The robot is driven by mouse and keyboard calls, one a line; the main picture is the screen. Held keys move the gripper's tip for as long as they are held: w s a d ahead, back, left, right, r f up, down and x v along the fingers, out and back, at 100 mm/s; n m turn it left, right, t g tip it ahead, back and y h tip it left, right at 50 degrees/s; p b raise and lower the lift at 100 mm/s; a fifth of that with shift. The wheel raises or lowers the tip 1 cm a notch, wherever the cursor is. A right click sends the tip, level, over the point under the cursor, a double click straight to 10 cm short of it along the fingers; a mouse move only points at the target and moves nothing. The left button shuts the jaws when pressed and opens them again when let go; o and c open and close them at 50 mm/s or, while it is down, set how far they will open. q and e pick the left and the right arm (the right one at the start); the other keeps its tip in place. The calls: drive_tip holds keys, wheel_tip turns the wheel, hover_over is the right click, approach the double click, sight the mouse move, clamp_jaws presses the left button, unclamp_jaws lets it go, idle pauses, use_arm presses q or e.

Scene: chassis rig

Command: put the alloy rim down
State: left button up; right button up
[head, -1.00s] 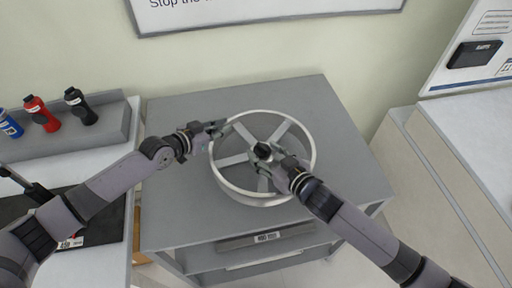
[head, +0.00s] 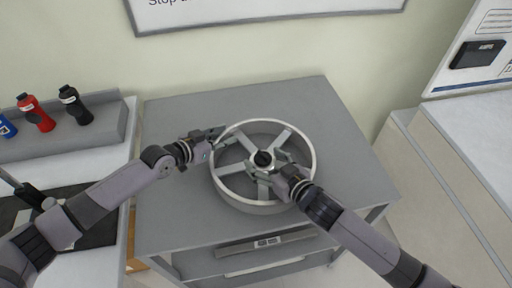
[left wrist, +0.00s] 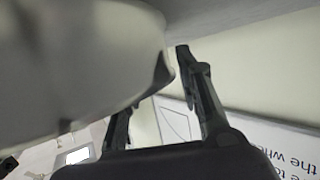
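The alloy rim (head: 217,182) is a pale, spoked wheel with a dark hub cap. It lies about flat on the grey table in the head view and appears to rest on it. My left gripper (head: 218,134) is at the rim's upper left edge, its fingers spread. In the left wrist view the left gripper (left wrist: 160,95) has its fingers wide apart, and a large grey rounded surface, likely the rim, covers the left fingertip. My right gripper (head: 264,168) is over the rim beside the hub, its fingers apart; contact there cannot be told.
The grey table (head: 180,215) has free top around the rim and a shelf below. A left bench carries a rack (head: 100,135) with blue, red and black bottles. A white-topped counter (head: 480,130) stands at the right. A wall sign (head: 270,10) hangs behind.

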use_arm(q)
drive_tip(key=shift+w+a, duration=0.1)
drive_tip(key=shift+a, duration=0.05)
use_arm(e)
drive_tip(key=shift+f, duration=0.1)
use_arm(q)
drive_tip(key=shift+a, duration=0.15)
use_arm(e)
drive_tip(key=shift+s, duration=0.1)
drive_tip(key=v, duration=1.2)
use_arm(q)
drive_tip(key=v, duration=1.1)
drive_tip(key=shift+s, duration=0.35)
drive_tip(key=shift+a+r, duration=0.1)
drive_tip(key=shift+a, duration=0.05)
